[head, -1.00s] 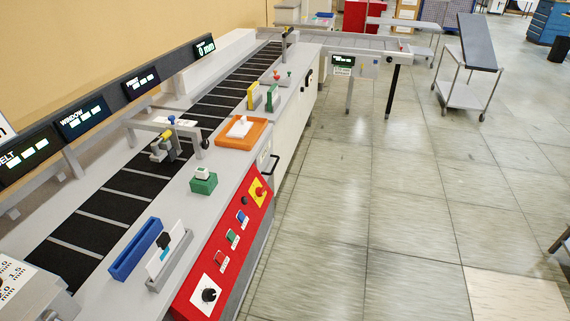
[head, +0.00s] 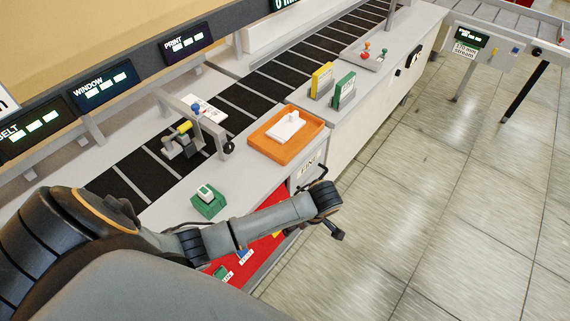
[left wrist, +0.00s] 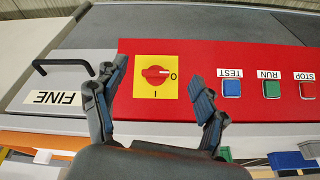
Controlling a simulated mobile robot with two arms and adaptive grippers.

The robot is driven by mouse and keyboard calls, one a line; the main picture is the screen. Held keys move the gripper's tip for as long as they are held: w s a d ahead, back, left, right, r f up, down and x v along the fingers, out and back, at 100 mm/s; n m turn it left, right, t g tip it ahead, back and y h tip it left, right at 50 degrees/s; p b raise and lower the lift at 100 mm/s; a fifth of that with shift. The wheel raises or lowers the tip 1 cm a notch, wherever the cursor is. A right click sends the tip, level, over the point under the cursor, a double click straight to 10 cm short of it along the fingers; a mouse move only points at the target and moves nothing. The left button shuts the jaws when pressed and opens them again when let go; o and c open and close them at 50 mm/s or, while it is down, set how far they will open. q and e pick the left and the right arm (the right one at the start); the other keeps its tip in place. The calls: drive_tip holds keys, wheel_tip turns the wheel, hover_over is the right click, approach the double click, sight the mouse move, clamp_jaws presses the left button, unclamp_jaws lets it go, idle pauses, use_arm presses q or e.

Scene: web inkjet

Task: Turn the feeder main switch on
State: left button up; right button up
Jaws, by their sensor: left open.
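The feeder main switch (left wrist: 155,76) is a red rotary knob on a yellow plate on the red panel. In the left wrist view its white mark points toward the 0, and the I is at the plate's lower edge. In the head view my arm mostly hides it. My left gripper (left wrist: 159,73) is open and empty, with one finger on each side of the switch in the wrist view. I cannot tell how far off the panel the fingers are. The gripper also shows in the head view (head: 318,233), partly hidden by my wrist. My right gripper is not in view.
A black handle (left wrist: 62,61) and a FINE label (left wrist: 55,98) lie left of the switch. TEST (left wrist: 231,89), RUN (left wrist: 271,90) and STOP (left wrist: 307,91) buttons lie right. An orange tray (head: 262,146) and a green block (head: 208,206) sit on the bench. The right floor is clear.

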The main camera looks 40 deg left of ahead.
use_arm(q)
wheel_tip(320, 180, up, 6)
drive_tip(key=w+a+n+y, duration=0.1)
drive_tip(key=n, duration=0.2)
drive_tip(key=x, duration=0.9)
drive_tip(key=p+x, duration=0.1)
drive_tip(key=x, duration=0.3)
drive_tip(key=shift+a+f, duration=0.1)
drive_tip(key=shift+a, duration=0.25)
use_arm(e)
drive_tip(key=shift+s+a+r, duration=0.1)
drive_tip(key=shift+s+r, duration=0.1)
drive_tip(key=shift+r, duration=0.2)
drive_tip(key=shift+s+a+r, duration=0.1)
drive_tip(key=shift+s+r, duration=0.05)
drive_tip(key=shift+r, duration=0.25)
use_arm(q)
drive_tip(key=shift+c, duration=0.2)
drive_tip(key=c, duration=1.1)
